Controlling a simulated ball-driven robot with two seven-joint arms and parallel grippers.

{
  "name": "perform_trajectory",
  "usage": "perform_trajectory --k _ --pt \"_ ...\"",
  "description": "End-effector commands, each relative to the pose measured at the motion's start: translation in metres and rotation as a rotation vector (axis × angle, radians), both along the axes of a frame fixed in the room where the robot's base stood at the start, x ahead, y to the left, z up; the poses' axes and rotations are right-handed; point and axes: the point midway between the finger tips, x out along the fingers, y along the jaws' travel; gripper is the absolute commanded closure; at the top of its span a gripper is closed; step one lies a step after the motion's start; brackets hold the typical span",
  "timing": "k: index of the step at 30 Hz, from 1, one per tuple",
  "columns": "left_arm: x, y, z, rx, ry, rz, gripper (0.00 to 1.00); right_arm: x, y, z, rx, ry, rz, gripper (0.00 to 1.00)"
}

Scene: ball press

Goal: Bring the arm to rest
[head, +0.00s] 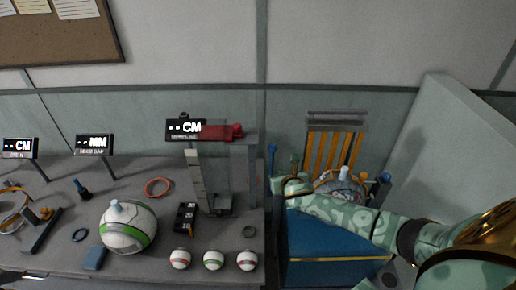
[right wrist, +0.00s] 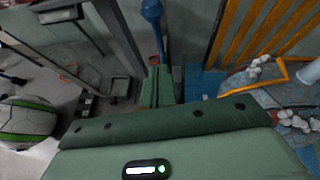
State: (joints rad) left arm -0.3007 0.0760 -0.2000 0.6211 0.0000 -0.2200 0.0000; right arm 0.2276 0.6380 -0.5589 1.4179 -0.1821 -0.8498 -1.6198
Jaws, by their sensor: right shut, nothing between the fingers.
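My right arm comes in from the right in the head view and reaches across the blue box. My right gripper (head: 293,162) is at the box's left side, close to a blue round-headed post (head: 272,151). In the right wrist view the green fingers (right wrist: 158,88) are together, with nothing between them. The blue post (right wrist: 152,14) stands just beyond the fingertips there; I cannot tell whether they touch. My left gripper does not show.
The press frame (head: 252,175) with a red part stands left of the gripper. A white-green ball (head: 128,226), several small balls and a red ring (head: 158,187) are on the grey bench. The blue box (head: 325,249) and yellow slatted rack (head: 335,150) lie near my arm.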

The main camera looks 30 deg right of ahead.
Motion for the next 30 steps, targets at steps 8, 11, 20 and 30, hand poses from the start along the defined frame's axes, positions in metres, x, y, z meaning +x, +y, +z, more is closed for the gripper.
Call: perform_trajectory --k 8,11,20,30 --pt "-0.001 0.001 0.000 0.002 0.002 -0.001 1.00 -0.009 0.014 -0.003 0.062 -0.011 -0.022 1.00" --pt "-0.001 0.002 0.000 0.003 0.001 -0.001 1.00 -0.034 0.053 -0.008 0.270 -0.049 -0.116 1.00" --pt "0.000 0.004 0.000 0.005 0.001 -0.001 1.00 -0.150 0.125 0.021 1.059 -0.243 -0.717 1.00" --pt "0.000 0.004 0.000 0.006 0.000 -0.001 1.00 -0.244 0.111 0.067 1.472 -0.498 -1.271 1.00"
